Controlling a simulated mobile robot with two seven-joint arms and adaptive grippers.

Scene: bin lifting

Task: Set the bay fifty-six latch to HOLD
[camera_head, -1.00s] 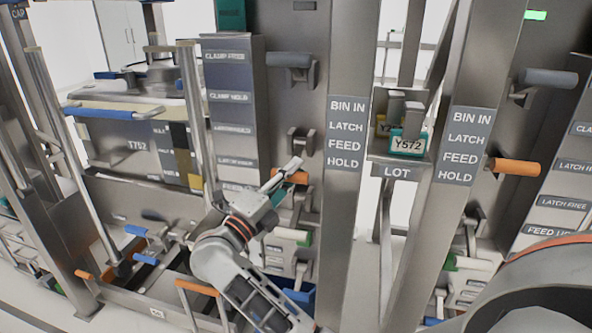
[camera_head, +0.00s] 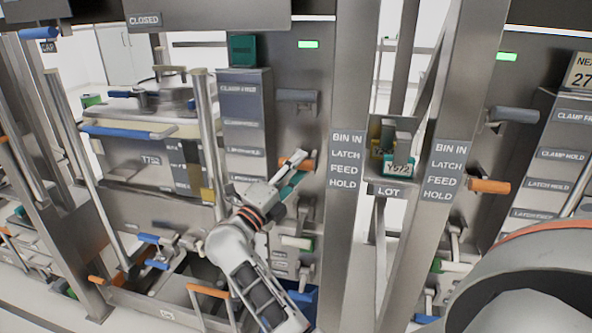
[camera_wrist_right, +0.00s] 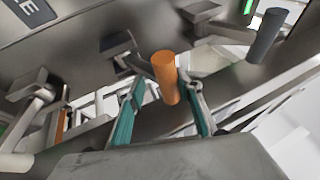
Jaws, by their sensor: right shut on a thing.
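An orange latch handle (camera_head: 308,164) sticks out of the left post, level with the word LATCH on the label strip (camera_head: 346,160). My right gripper (camera_head: 296,170) is at it. In the right wrist view the orange handle (camera_wrist_right: 166,78) stands between the teal-padded fingers of my right gripper (camera_wrist_right: 163,110), which is shut on it. In the head view the gripper partly hides the handle. A plate of dark labels (camera_head: 246,120) with CLAMP and LATCH lines stands left of the handle. No bay number is readable here. My left gripper is not in view.
A grey handle (camera_head: 296,96) is above the orange one, and a white one with a green end (camera_head: 298,243) below. Another orange handle (camera_head: 489,186) is on the right post. Green lights (camera_head: 308,44) glow above.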

